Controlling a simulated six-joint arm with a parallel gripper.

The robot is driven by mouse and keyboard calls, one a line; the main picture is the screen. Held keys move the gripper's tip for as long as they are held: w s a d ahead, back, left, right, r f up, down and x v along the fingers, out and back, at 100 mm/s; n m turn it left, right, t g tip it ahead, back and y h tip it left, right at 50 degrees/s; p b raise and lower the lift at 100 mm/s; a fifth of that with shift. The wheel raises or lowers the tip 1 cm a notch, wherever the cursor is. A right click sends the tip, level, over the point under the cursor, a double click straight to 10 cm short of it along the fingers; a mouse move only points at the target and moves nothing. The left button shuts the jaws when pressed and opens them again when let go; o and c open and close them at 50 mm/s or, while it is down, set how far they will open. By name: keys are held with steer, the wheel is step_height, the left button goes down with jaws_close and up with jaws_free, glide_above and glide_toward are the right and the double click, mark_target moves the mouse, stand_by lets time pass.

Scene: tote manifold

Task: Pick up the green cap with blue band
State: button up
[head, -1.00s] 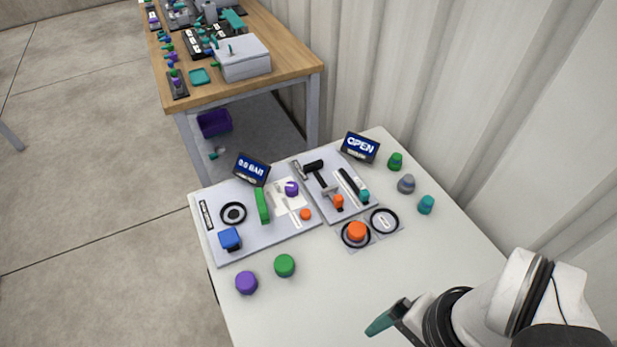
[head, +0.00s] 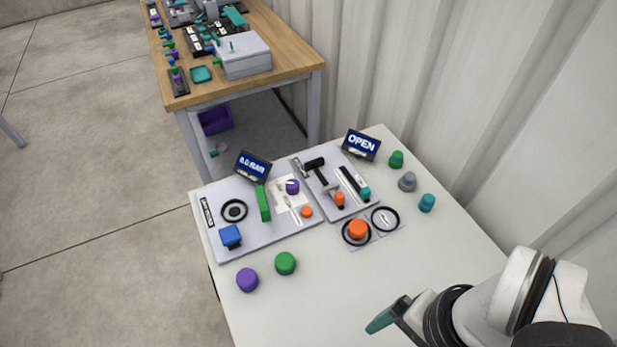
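Two green caps show in the head view. One green cap (head: 285,263) stands on the front part of the white table, right of a purple cap (head: 247,280). The other, smaller green cap (head: 396,160) stands near the back right edge. A blue band cannot be made out for certain on either at this size. My gripper (head: 383,318) is at the lower right, to the right of and nearer than the front green cap, clear of both. One teal-tipped finger shows; its opening is hidden.
A grey panel (head: 217,247) holds a blue block (head: 230,236) and a green handle (head: 263,203). An orange cap (head: 357,229) sits in a black ring. Grey (head: 407,181) and teal (head: 427,203) caps stand at right. The table front is clear; a corrugated wall rises behind.

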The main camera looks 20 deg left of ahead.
steer(key=t+h, duration=0.9)
steer(key=t, duration=0.3)
glide_above(285, 260)
steer(key=s+a, duration=0.8)
steer(key=s, duration=0.5)
step_height(285, 260, down, 15)
steer(key=x, duration=1.5)
steer(key=shift+f, duration=0.25)
